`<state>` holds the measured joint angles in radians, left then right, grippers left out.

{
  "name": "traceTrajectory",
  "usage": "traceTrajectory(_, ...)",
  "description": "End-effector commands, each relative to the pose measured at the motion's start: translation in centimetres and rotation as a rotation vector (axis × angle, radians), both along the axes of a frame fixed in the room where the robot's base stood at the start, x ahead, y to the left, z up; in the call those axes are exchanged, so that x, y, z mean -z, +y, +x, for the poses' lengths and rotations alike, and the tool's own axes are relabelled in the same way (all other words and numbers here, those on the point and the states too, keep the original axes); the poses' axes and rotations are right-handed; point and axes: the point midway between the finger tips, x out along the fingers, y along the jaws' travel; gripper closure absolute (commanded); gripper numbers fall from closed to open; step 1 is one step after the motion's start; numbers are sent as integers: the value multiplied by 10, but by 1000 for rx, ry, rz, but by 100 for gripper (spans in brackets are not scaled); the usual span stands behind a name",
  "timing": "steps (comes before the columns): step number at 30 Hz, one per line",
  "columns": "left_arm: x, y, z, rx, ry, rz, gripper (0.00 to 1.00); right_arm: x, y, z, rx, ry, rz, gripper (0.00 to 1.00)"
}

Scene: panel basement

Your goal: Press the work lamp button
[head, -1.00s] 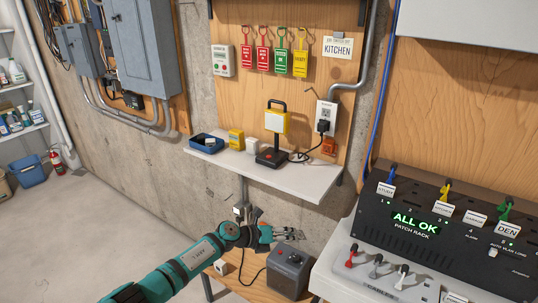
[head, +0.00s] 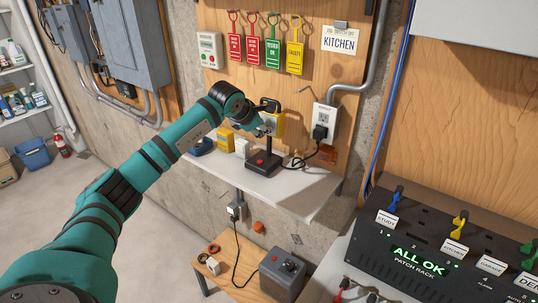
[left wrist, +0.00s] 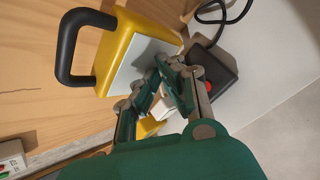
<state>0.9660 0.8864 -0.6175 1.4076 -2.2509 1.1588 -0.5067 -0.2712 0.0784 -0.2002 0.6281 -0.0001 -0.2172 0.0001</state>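The work lamp stands on the shelf, with a yellow head (head: 277,124), a dark post and a black base (head: 264,166) with a red button (head: 260,161). My left gripper (head: 265,129) is in front of the lamp head, above the base, and partly covers the head. In the left wrist view my left gripper (left wrist: 160,68) has its fingertips together, with nothing seen between them. The lamp's white face (left wrist: 143,58) is behind them, and the red button (left wrist: 208,86) shows just right of the fingers, partly hidden. My right gripper is not in view.
The shelf (head: 300,190) also holds a blue tray (head: 201,147), a yellow box (head: 225,138) and a white block (head: 242,147). A black cord runs to the wall outlet (head: 322,118). Coloured tags (head: 253,35) hang above. The patch rack (head: 430,250) stands at lower right.

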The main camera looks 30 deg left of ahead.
Motion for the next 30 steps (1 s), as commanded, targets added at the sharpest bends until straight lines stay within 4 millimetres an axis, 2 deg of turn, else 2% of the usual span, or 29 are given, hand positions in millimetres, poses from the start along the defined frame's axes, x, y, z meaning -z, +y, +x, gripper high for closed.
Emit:
traceTrajectory(2,-1,2,0,-3,-2,4,100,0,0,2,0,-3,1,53)
traceTrajectory(4,-2,2,0,-4,-2,4,100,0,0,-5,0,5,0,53)
traceTrajectory(9,-1,1,0,-3,-2,2,100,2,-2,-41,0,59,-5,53)
traceTrajectory(13,1,1,0,-2,-1,1,100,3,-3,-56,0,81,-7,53)
traceTrajectory(17,8,1,0,-2,-1,1,100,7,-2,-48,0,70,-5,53)
traceTrajectory(21,22,1,-1,-3,1,0,100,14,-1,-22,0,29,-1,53)
traceTrajectory(24,36,1,-1,-2,0,0,100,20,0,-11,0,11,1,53)
traceTrajectory(30,65,1,-1,-2,1,0,100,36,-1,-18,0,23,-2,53)
